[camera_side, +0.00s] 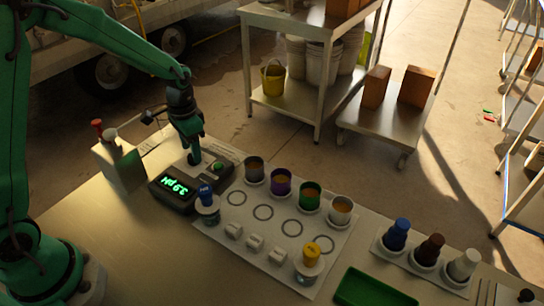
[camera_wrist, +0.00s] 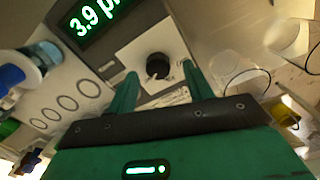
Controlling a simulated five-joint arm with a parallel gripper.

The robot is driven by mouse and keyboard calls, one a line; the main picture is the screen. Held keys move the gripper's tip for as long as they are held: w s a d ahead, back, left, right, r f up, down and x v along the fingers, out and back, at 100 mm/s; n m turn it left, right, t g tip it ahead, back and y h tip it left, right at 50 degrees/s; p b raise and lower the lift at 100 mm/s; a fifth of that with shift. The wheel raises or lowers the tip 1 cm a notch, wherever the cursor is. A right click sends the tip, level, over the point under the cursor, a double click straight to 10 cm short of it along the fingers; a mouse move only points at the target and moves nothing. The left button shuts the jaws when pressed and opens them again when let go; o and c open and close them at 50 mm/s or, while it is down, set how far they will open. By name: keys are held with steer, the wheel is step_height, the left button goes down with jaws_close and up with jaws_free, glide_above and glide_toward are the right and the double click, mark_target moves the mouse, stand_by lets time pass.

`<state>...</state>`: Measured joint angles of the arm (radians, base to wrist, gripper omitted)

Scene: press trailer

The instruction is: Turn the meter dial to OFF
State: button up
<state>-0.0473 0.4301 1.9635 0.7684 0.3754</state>
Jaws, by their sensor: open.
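The meter (camera_side: 173,204) is a dark box on the bench, with a lit green display reading 3.9 pH (camera_side: 174,188). In the wrist view, its dial (camera_wrist: 158,66) is a round black knob on a pale plate. The marks around the dial are too small to read. My gripper (camera_wrist: 159,73) is open, with one green finger on each side of the dial and visible gaps to it. In the side view, my gripper (camera_side: 194,158) points down over the meter's top and hides the dial. I cannot tell how far the fingertips are above the plate.
A green button (camera_side: 218,166) sits on the meter's right part. A bottle with a blue cap (camera_side: 206,196) stands close to the meter's front. A white mat (camera_side: 235,213) holds several cups (camera_side: 280,183) and ring marks. A holder with red and white knobs (camera_side: 120,165) stands left.

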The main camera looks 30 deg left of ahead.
steer(key=shift+f, duration=0.85)
steer(key=c, duration=1)
steer(key=shift+o, duration=0.2)
